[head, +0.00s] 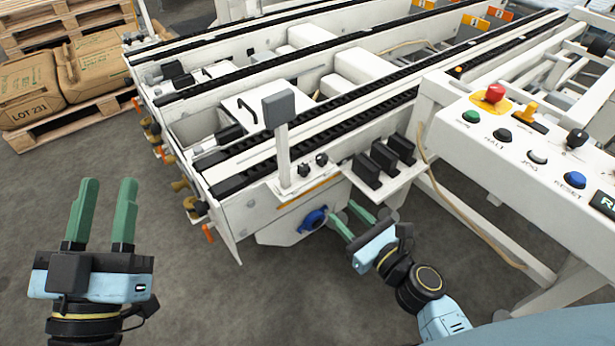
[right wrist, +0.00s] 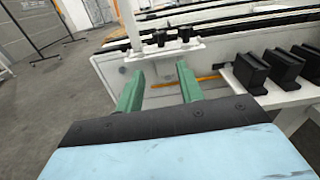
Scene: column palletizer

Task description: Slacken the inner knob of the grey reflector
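The grey reflector (head: 278,109) is a square plate on a white upright post at the conveyor's near corner. Two black knobs, a left one (head: 303,169) and a right one (head: 321,159), stand side by side on the bracket at the post's foot. Both also show in the right wrist view, left (right wrist: 160,38) and right (right wrist: 185,33), beyond my fingertips. My right gripper (head: 342,211) is open and empty, below and apart from the knobs, in front of the conveyor's side. My left gripper (head: 108,186) is open and empty, over the floor at left, far from the reflector.
Several black blocks (head: 383,158) stand on a white shelf right of the knobs. A control panel (head: 545,140) with buttons is at right. Sacks (head: 95,68) lie on pallets at back left. Floor at front is clear.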

